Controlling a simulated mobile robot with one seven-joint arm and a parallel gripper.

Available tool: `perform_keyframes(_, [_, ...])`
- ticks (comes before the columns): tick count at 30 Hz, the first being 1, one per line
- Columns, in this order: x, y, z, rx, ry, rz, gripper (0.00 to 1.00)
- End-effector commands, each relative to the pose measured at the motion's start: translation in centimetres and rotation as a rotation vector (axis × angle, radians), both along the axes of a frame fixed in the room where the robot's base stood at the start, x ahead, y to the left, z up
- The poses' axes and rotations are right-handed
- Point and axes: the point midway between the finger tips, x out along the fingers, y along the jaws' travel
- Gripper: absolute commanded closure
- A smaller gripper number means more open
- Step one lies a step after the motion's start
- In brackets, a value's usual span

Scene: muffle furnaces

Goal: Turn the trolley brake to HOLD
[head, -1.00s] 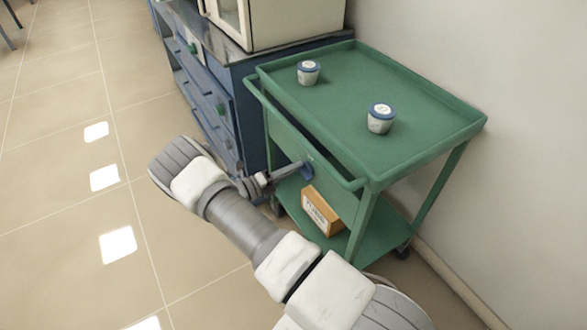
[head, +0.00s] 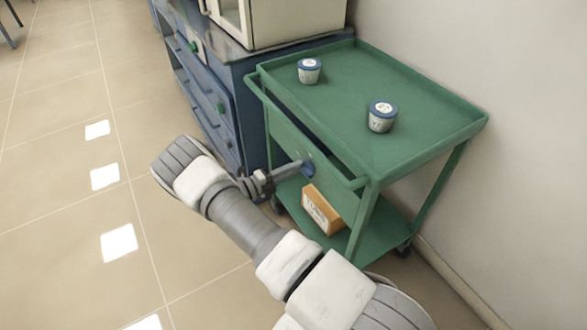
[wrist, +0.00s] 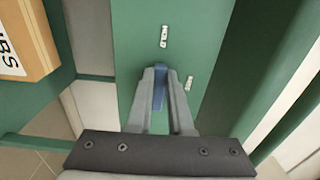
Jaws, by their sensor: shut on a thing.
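The green trolley (head: 425,148) stands against the wall. Its brake is a blue knob (wrist: 160,88) on the green end panel; in the head view the blue knob (head: 308,168) shows at the tip of my gripper (head: 290,172). In the wrist view my gripper (wrist: 167,98) is shut on the blue knob, with a finger on each side of it. Two small white label plates sit on the panel, one above the knob (wrist: 164,36) and one to its right (wrist: 189,82). Their lettering is too small to read.
Two lidded tubs (head: 309,71) (head: 382,115) stand on the trolley's top. An orange-brown box (head: 322,210) lies on its lower shelf. A blue drawer cabinet (head: 215,100) with a cream furnace (head: 285,22) stands left of the trolley. The tiled floor at left is clear.

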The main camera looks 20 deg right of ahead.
Motion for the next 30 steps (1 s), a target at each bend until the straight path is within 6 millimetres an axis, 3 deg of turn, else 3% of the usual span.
perform_keyframes(3, [-0.1, 0.1, -0.1, 0.002, 0.004, 0.0, 1.0])
perform_keyframes(4, [-0.1, 0.1, -0.1, 0.001, 0.003, 0.0, 0.78])
perform_keyframes(9, [-0.1, 0.1, -0.1, 0.002, 0.002, 0.001, 0.51])
perform_keyframes(20, [-0.1, 0.6, 0.0, 0.001, 0.0, 0.002, 0.51])
perform_keyframes(23, [-0.3, 1.9, 0.1, 0.001, -0.002, 0.003, 0.51])
perform_keyframes(30, [-1.4, 7.3, 0.0, 0.002, 0.0, 0.004, 0.51])
